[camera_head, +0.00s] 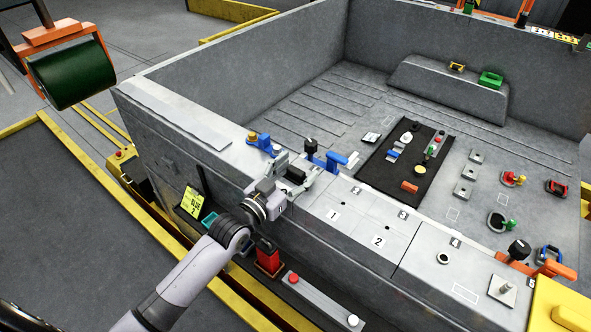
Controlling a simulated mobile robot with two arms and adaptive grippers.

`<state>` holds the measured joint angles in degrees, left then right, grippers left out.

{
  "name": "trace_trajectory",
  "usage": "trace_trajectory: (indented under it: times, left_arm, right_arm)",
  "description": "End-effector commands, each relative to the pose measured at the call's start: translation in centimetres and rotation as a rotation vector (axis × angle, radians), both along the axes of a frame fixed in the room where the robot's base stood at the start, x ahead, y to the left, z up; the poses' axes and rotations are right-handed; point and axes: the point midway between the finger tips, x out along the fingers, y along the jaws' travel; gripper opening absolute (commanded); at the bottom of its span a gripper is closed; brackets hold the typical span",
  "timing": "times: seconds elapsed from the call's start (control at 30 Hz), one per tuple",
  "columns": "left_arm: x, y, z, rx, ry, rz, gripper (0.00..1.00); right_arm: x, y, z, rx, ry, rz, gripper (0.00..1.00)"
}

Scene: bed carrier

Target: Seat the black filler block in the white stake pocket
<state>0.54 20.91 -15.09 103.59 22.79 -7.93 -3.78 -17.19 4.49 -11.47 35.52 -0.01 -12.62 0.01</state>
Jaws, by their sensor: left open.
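My left gripper (302,174) reaches in from the lower left over the top of the near bed wall. Its fingers are open. A small black block-like shape (295,174) shows among the fingers; it may be the filler block, and I cannot tell whether it sits in a pocket or touches them. The white stake pocket is not clear to me; the gripper covers part of the wall top there. My right gripper is not in view.
Blue-handled clamps (336,160) and (262,143) stand on the wall top beside the gripper. Plates marked 1 and 2 (376,222) lie to the right. A black mat (376,178) with small parts lies on the bed floor. A red block (267,257) stands below the wall.

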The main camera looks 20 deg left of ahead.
Motion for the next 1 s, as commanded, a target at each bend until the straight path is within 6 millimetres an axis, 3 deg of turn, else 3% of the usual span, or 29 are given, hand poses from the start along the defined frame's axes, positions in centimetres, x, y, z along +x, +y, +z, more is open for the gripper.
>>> trace_trajectory:
  times: [0.33,0.7,1.0]
  left_arm:
    - [-1.1,0.4,-0.2,0.001,0.003,0.001,0.63]
    - [-8.2,2.8,-0.2,0.001,0.004,-0.001,0.63]
    - [-11.2,3.9,-0.1,0.001,0.001,0.0,0.63]
  right_arm:
    - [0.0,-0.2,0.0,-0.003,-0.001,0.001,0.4]
    - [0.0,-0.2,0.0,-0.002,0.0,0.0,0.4]
    - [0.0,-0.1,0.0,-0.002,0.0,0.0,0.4]
